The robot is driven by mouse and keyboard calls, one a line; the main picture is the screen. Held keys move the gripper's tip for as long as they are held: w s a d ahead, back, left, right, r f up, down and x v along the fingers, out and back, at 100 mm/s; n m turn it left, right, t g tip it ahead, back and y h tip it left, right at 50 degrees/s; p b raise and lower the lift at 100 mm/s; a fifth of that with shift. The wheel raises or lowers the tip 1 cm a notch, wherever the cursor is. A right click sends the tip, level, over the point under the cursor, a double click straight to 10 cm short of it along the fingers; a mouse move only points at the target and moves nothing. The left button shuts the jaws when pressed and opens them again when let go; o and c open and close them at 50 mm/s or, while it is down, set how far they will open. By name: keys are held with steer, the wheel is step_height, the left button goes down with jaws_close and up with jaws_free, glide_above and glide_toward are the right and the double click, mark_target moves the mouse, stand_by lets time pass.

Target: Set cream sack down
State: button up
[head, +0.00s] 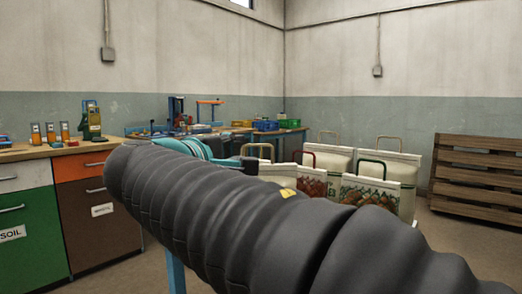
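Several cream-coloured sacks with loop handles stand close together right of centre. A plain-looking cream sack (278,171) with a tan handle is at the left of the group, partly hidden by my arm. My gripper (250,163) is at this sack's left upper side, close to its handle. Its fingertips are small and dark, and I cannot tell whether they hold the sack or only sit beside it. The bottom of this sack and what it rests on are hidden behind my arm.
A wooden pallet (478,170) leans at the right wall. A workbench with drawers (82,167) is at left. Bare floor shows at right.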

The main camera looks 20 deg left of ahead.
steer(key=shift+s, duration=0.5)
steer(key=d+f+m+g+h, duration=0.1)
steer(key=d+f+m+g, duration=0.1)
steer(key=d+f, duration=0.5)
steer(key=d+f+m+g, duration=0.2)
steer(key=d+f+g, duration=0.15)
steer(key=d, duration=0.75)
steer(key=d+f+m+g+h, duration=0.1)
steer(key=d+f+m+g, duration=0.1)
steer(key=d+f, duration=0.55)
steer(key=s+d+f+m+g+y, duration=0.2)
steer(key=s+d+f+m, duration=0.3)
steer(key=s+f, duration=0.3)
steer(key=s+d+f+m+g+y, duration=0.2)
steer(key=s+d+f+m, duration=0.3)
steer(key=s+d+f, duration=0.2)
step_height(320, 180, down, 2)
steer(key=s, duration=0.2)
steer(key=shift+s+d+f+m, duration=0.15)
steer(key=shift+s+d+m, duration=0.15)
steer(key=shift+s+d, duration=0.1)
steer(key=shift+a, duration=0.1)
